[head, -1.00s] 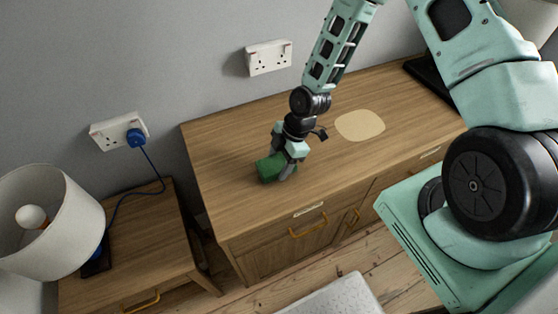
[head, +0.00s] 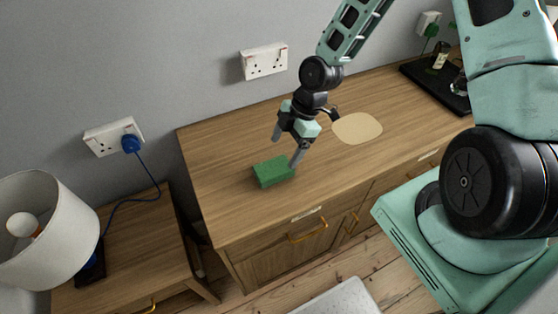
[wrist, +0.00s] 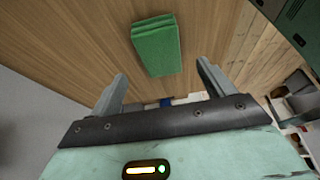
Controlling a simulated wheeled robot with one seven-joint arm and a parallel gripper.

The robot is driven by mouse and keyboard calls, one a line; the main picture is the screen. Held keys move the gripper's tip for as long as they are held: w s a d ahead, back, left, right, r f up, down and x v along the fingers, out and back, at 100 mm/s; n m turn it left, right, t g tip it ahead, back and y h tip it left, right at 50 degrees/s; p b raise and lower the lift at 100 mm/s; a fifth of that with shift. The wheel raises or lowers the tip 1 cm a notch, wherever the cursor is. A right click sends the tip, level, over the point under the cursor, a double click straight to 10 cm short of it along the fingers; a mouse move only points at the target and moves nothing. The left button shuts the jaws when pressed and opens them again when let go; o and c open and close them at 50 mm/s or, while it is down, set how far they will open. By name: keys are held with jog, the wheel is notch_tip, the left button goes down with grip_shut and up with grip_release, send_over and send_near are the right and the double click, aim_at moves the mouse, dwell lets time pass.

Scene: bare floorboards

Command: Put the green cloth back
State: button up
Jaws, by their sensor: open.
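The green cloth (head: 273,171) is a folded block lying on the left part of the wooden cabinet top (head: 225,150). It also shows in the wrist view (wrist: 157,47), ahead of the fingers and between their lines. My gripper (head: 287,147) is open and empty, just above and to the right of the cloth in the head view. In the wrist view its two fingers (wrist: 162,83) are spread wide apart, with nothing between them. A pale beige oval patch (head: 357,128) lies flat on the cabinet top, right of my gripper.
A black tray (head: 438,84) with a small bottle (head: 440,57) stands at the cabinet's far right. A lamp (head: 45,228) stands on a lower bedside table (head: 140,245) at left. The wall has sockets (head: 264,62). The cabinet top around the cloth is clear.

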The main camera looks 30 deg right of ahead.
jog(key=s+a+r+m+h, duration=0.2)
jog(key=s+a+r+m, duration=0.3)
jog(key=s+r, duration=0.5)
jog(key=s+a+r+m+h, duration=0.1)
jog(key=s+a+r+m, duration=0.4)
jog(key=s+r, duration=0.5)
jog(key=shift+r+h, duration=0.4)
jog(key=shift+r, duration=0.45)
